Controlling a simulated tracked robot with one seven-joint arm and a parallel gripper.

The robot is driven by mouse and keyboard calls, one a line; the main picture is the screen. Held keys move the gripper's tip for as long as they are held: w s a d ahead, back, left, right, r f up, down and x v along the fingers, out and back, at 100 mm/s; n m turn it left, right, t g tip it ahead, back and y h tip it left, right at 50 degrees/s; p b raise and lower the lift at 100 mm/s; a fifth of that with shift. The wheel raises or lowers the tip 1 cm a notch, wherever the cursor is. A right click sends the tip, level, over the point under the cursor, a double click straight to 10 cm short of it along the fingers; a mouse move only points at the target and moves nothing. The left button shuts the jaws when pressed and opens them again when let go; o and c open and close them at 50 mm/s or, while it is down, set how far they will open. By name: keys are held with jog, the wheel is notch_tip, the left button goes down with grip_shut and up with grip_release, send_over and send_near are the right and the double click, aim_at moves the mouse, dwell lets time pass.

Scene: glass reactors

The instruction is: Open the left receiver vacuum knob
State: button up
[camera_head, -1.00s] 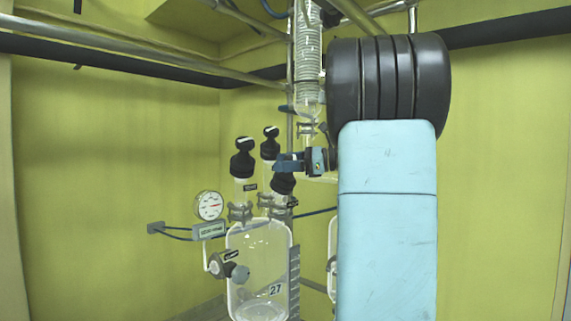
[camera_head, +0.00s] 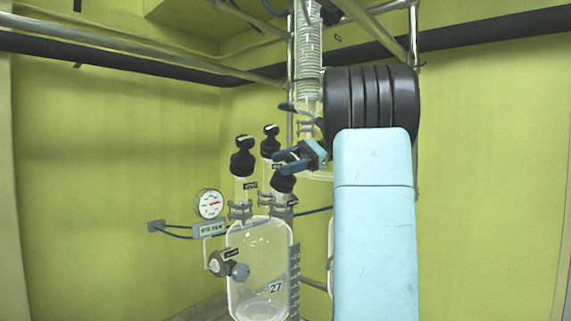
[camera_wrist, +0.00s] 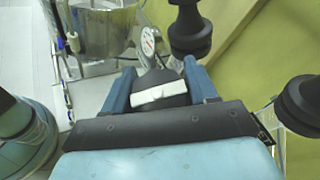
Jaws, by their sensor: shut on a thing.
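The left receiver (camera_head: 260,262) is a clear glass vessel marked 27, with three black knobs on top. The left knob (camera_head: 243,160), the rear knob (camera_head: 270,143) and the right knob (camera_head: 283,183) stand on its necks. My gripper (camera_head: 284,162) is tilted at the right knob, its blue fingers by the top of it. In the wrist view my gripper (camera_wrist: 160,88) is shut on a black knob (camera_wrist: 158,82) with a white bar across its top. Two other black knobs (camera_wrist: 190,32) show right of it. I cannot read the knob labels for certain.
A pressure gauge (camera_head: 209,204) and a side valve (camera_head: 229,265) are left of the receiver. A glass coil column (camera_head: 308,50) hangs behind my arm. Metal rails (camera_head: 140,44) cross above. My arm hides most of a second vessel to the right.

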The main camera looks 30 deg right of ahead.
jog(key=shift+s+f+n+g+h, duration=0.15)
jog(key=shift+n+g+h, duration=0.15)
jog(key=shift+n+g, duration=0.65)
jog(key=shift+s+f+n+g+h, duration=0.15)
jog(key=shift+n+g+h, duration=0.15)
jog(key=shift+n+g, duration=0.6)
jog(key=shift+s+d+f+n+g+h, duration=0.1)
jog(key=shift+n+g+h, duration=0.45)
jog(key=shift+n+g, duration=0.25)
jog(key=shift+s+n+g+h, duration=0.1)
jog(key=shift+n+g+h, duration=0.45)
jog(key=shift+n+g, duration=0.15)
jog(key=o, duration=1)
jog(key=shift+c, duration=0.2)
